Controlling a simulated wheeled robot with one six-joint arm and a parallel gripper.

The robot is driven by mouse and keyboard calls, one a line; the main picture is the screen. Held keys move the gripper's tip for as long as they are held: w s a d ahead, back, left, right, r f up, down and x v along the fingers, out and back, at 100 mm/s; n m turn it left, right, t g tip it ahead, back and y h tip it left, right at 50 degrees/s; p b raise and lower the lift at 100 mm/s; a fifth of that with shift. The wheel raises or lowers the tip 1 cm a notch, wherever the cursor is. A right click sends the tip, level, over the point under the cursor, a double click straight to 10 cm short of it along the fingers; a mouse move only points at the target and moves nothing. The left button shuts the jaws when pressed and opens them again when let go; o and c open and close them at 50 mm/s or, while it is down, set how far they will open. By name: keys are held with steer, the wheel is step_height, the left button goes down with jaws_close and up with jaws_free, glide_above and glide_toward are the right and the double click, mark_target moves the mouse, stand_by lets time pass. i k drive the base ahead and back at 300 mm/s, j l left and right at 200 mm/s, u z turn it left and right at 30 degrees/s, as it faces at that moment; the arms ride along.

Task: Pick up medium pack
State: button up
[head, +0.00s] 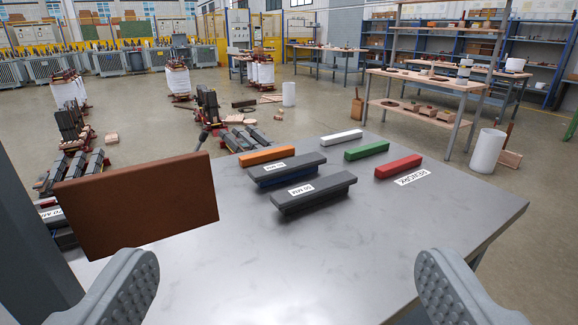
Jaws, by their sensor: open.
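Two dark grey packs lie side by side on the metal table (210,285). The nearer pack (315,196) has a white label that seems to read 50 MM. The farther pack (281,170) has a label too small to read surely and some blue below its top. I cannot tell which one is the medium pack. My gripper (286,268) is open and empty, its two ridged grey fingers wide apart at the bottom of the view. Both packs are ahead of the fingers, clear of them.
Orange (267,155), white (341,137), green (366,150) and red (398,167) bars lie around the packs. A REWORK label (412,177) is by the red bar. A brown plate (140,205) stands at left. The table's front is bare.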

mark_target(281, 168)
steer(key=j+u, duration=0.25)
steer(key=j, duration=0.45)
steer(key=i+j+u, duration=0.25)
steer(key=j, duration=0.4)
steer(key=k+l+z, duration=0.1)
steer(key=l+z, duration=0.15)
steer(key=l, duration=0.45)
steer(key=k+l+z, duration=0.1)
steer(key=l+z, duration=0.15)
steer(key=l, duration=0.4)
steer(key=i+l+u, duration=0.3)
steer(key=i+l, duration=0.15)
steer(key=l, duration=0.25)
steer(key=i+l+u, duration=0.15)
steer(key=l, duration=0.2)
steer(key=i+l+u, duration=0.2)
steer(key=l, duration=0.2)
